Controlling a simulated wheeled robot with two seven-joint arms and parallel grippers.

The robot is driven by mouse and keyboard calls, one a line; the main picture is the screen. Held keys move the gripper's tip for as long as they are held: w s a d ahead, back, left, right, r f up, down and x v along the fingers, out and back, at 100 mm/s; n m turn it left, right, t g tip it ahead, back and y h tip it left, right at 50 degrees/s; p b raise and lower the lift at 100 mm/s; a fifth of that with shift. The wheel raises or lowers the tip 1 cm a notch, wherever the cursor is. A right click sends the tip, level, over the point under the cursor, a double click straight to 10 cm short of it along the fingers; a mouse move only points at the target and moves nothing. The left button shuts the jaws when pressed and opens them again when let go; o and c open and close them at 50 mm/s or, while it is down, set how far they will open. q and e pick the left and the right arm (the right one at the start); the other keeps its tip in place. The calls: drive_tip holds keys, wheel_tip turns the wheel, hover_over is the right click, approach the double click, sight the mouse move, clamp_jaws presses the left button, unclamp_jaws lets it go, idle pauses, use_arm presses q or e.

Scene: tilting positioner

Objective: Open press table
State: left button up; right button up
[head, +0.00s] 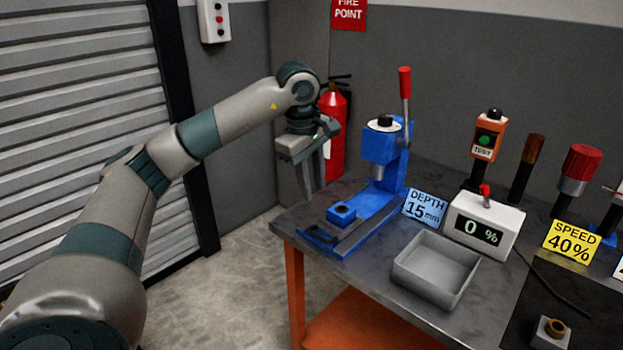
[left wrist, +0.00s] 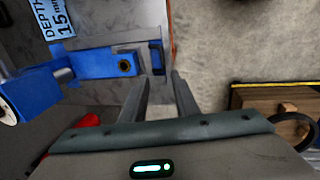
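The blue press (head: 383,145) stands on the left part of the workbench, with a red-knobbed lever raised upright. Its grey sliding table (head: 350,240) carries a small blue block with a round hole (head: 342,214). A dark handle (head: 318,241) is at the table's front end; it also shows in the left wrist view (left wrist: 156,57). My left gripper (head: 313,192) is open and empty, fingers pointing down, above and behind the handle in the picture. In the left wrist view the fingertips (left wrist: 162,77) appear near the handle, with no contact visible. My right gripper is out of view.
A grey tray (head: 437,268), a 0 % display box (head: 484,223) and a DEPTH 15 mm card (head: 424,207) are right of the press. A red extinguisher (head: 336,130) stands behind my left gripper. Clear floor lies left of the workbench. A wooden box (left wrist: 275,104) shows in the wrist view.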

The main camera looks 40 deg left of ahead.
use_arm(q)
drive_tip(key=shift+s+r, duration=0.2)
drive_tip(key=shift+r, duration=0.95)
drive_tip(key=shift+d, duration=0.1)
